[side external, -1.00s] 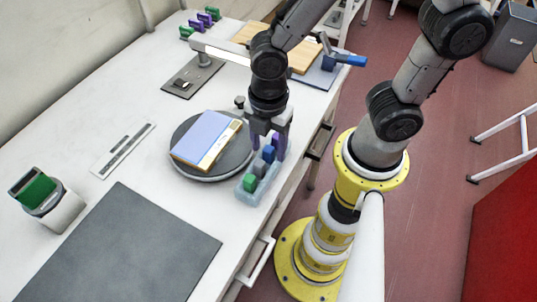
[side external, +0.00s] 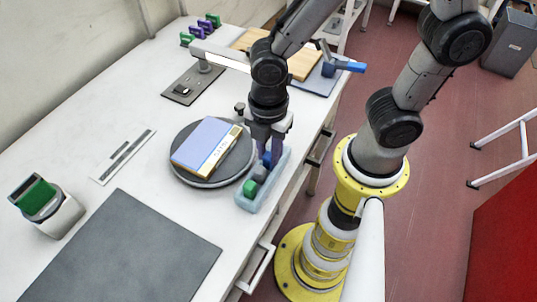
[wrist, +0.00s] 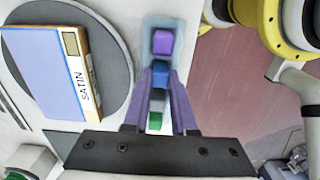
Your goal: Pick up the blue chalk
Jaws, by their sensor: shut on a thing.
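The blue chalk (wrist: 159,74) sits in a pale blue tray (side external: 273,187), between a purple chalk (wrist: 163,42) and a grey one (wrist: 157,97). My gripper (wrist: 162,76) points down over the tray and is shut on the blue chalk, with one finger on each side. In the side view the blue chalk (side external: 266,159) shows only partly, low between the fingers (side external: 266,152). A green chalk (side external: 250,188) stands at the near end of the tray. The purple chalk is hard to tell from the fingers in the side view.
A round grey turntable (side external: 184,176) with a blue box (side external: 206,143) lies close left of the tray. The table edge is close on the right. A dark mat (side external: 115,255) and a white cup-like holder (side external: 62,212) are farther left.

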